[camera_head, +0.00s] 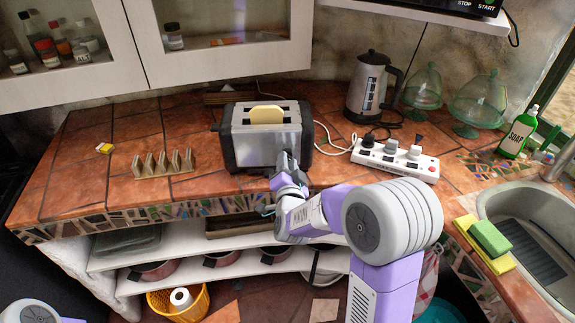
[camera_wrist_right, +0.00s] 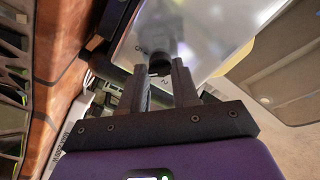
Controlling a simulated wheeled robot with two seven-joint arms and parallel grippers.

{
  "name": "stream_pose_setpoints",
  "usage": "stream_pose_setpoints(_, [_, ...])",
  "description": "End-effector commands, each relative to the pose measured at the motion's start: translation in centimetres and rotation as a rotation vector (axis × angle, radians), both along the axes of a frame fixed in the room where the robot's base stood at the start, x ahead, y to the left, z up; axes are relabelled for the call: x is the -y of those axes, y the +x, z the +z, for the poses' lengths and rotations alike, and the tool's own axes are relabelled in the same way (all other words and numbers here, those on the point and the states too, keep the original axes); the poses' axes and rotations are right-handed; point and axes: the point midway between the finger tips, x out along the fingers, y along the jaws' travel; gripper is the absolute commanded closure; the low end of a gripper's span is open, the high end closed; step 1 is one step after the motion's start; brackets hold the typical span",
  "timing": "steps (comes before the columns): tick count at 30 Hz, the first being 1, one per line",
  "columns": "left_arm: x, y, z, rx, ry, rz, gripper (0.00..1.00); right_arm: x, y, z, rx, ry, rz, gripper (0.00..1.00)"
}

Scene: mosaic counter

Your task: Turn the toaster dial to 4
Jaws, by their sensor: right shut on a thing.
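The toaster (camera_head: 250,150), silver with black ends, stands on the tiled counter with a slice of bread (camera_head: 266,115) showing in its top slot. My right gripper (camera_head: 287,168) is at the toaster's front, toward its right end, and covers the dial in the head view. In the right wrist view its two dark fingers (camera_wrist_right: 160,78) are shut on the dark round dial (camera_wrist_right: 159,60), in front of the shiny toaster face (camera_wrist_right: 200,45). Small printed marks show around the dial, but its setting cannot be read. My left gripper is not in view.
A toast rack (camera_head: 163,166) stands left of the toaster. A power strip (camera_head: 395,160) and a kettle (camera_head: 370,88) stand to the right, with cables beside the toaster. The counter's front edge lies below my right forearm. Wall cabinets hang above.

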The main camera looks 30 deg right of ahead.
Motion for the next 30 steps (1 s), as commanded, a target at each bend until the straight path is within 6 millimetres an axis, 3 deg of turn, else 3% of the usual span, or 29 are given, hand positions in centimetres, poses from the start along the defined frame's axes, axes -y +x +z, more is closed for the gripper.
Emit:
stream_pose_setpoints(5, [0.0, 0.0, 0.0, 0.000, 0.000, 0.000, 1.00, -0.1, 0.0, -0.1, -0.004, 0.000, 0.004, 1.00])
stream_pose_setpoints(6, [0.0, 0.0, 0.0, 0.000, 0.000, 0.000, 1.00, -0.1, 0.0, -0.1, -0.004, 0.000, 0.004, 0.65])
stream_pose_setpoints(10, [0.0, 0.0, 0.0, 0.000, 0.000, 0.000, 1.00, -0.1, 0.0, -0.1, -0.003, -0.001, 0.002, 0.45])
stream_pose_setpoints(21, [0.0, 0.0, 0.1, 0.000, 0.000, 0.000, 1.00, -0.3, -0.4, 0.0, -0.001, -0.001, 0.001, 0.44])
stream_pose_setpoints(30, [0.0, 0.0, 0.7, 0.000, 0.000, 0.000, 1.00, -2.3, -4.8, 0.0, -0.003, 0.001, 0.003, 0.44])
